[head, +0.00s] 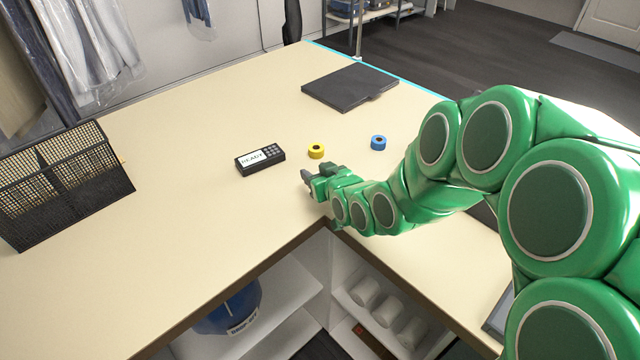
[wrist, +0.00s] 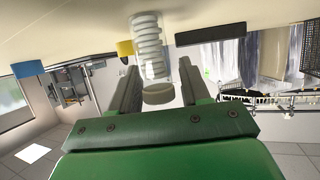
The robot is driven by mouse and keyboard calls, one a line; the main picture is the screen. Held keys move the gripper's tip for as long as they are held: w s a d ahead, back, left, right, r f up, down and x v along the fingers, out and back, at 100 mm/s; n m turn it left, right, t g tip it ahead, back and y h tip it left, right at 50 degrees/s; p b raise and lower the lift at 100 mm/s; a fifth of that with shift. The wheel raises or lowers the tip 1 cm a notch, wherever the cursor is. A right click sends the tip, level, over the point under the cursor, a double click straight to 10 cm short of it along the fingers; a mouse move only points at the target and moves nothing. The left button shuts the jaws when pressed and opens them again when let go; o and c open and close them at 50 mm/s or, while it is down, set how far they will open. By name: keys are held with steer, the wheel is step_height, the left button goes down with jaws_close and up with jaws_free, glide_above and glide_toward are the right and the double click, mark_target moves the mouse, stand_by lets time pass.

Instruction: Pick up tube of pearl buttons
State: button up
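The fingers are apart, one on each side of the tube, with a visible gap on the right side; contact on the left cannot be told. In the head view my gripper (head: 308,178) is low over the table near its inner corner, and the tube cannot be made out there.
On the cream table (head: 190,215) are a black label device (head: 260,159), a yellow roll (head: 316,151), a blue roll (head: 378,143), a dark flat board (head: 348,86) and a black mesh basket (head: 65,185). The front left tabletop is clear. Open shelves are below.

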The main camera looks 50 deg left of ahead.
steer(key=c, duration=0.7)
